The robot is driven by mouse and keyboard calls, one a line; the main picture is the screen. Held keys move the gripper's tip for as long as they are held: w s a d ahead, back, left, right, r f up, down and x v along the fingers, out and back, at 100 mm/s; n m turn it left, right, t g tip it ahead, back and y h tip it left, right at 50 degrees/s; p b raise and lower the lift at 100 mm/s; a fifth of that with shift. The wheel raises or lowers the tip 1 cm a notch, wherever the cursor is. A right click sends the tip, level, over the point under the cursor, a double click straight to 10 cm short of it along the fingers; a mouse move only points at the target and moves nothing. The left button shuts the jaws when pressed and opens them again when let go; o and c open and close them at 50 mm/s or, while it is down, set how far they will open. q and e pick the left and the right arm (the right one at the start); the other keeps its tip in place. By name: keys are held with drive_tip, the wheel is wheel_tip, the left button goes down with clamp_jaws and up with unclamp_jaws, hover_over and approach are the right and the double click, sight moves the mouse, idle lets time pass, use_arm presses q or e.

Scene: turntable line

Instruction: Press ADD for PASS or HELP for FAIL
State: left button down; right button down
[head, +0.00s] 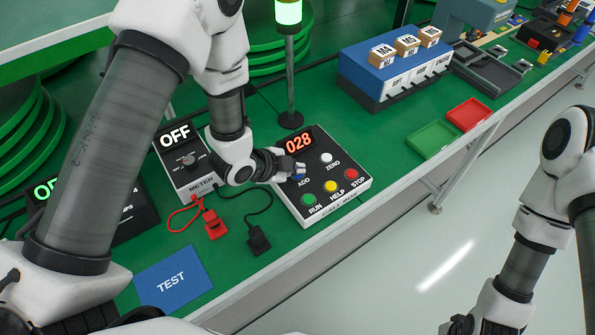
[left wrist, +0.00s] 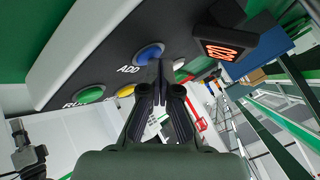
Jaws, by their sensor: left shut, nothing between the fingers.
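The yellow HELP button (head: 330,187) is clear of the gripper. The signal lamp (head: 288,12) glows green. My right gripper (head: 459,325) is at the bottom edge, its fingers too small to read.
Left of the call box are the meter (head: 183,162) reading OFF, a red plug (head: 215,225), a black plug (head: 258,240) and a blue TEST mat (head: 173,281). Behind stands a blue rack (head: 385,75) with blocks. Green (head: 432,139) and red (head: 468,115) trays lie right.

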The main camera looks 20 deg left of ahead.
use_arm(q)
drive_tip(key=shift+r+p, duration=0.45)
drive_tip(key=shift+r, duration=0.3)
wheel_tip(320, 180, up, 5)
drive_tip(key=p, duration=0.4)
idle(0.5)
